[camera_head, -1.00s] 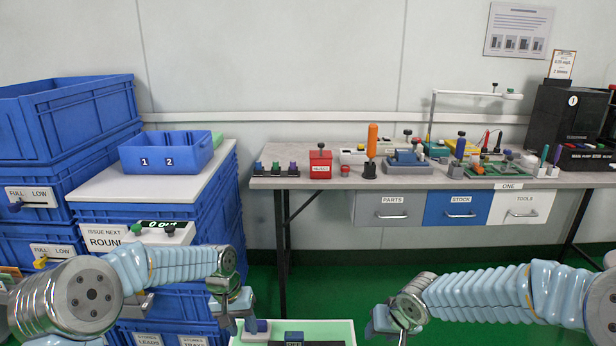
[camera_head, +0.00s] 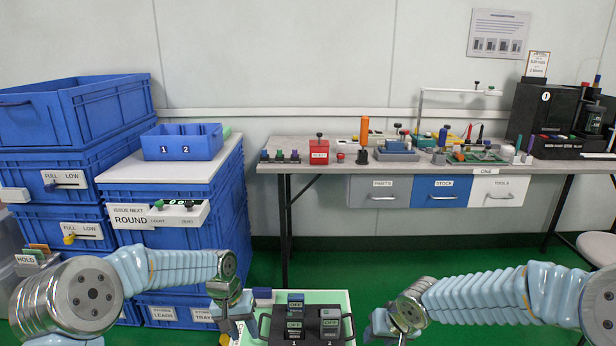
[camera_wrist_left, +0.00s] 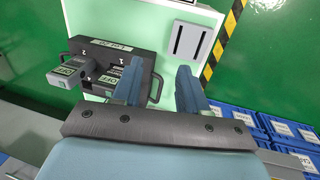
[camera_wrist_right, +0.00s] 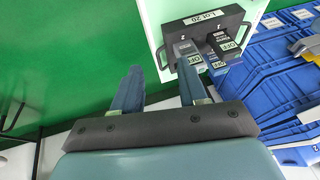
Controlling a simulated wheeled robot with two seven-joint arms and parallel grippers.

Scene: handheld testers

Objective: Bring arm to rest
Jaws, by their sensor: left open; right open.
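My left gripper (camera_head: 232,312) is in front of me at the left of a black carrier tray. In the left wrist view its two fingers (camera_wrist_left: 158,84) are apart with nothing between them. My right gripper (camera_head: 385,328) is at the right of the tray; in the right wrist view its fingers (camera_wrist_right: 160,88) are also apart and empty. The black tray (camera_head: 266,328) has side handles and holds several dark handheld testers (camera_head: 330,322) with labels reading OFF. It rests on a pale green-white surface (camera_head: 322,296). The tray also shows in the left wrist view (camera_wrist_left: 140,62) and right wrist view (camera_wrist_right: 222,22).
Blue crates (camera_head: 60,120) are stacked at left, beside a crate stack with a white top (camera_head: 215,170) and a two-compartment blue bin (camera_head: 182,150). A grey workbench (camera_head: 300,168) with drawers and many small items stands at the back wall. Green floor (camera_head: 420,262) lies between.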

